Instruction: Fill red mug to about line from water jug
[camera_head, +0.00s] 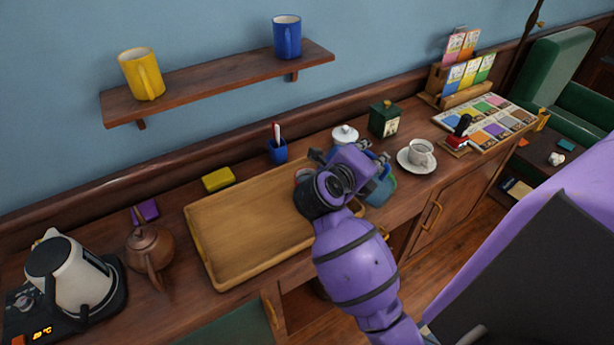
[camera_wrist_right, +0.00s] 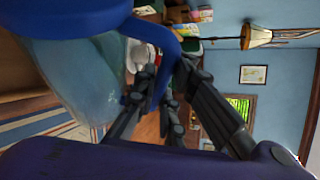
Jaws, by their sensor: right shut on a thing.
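My right gripper (camera_head: 370,165) is shut on the water jug (camera_head: 381,191), right of the wooden tray. In the right wrist view, its dark fingers (camera_wrist_right: 165,88) close around the blue handle of the clear, blue-rimmed jug (camera_wrist_right: 85,75). I cannot tell the jug's tilt or its water level. A small reddish rim (camera_head: 302,175), likely the red mug, shows at the tray's right end. My right wrist hides most of it, and any line on it. My left gripper is not in view.
The wooden tray (camera_head: 225,250) is otherwise bare. A kettle (camera_head: 70,275) and brown teapot (camera_head: 150,248) stand left of it. A white cup (camera_head: 420,151) on a saucer and a green tin (camera_head: 384,118) stand right. Yellow (camera_head: 141,75) and blue (camera_head: 287,37) mugs are on the shelf.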

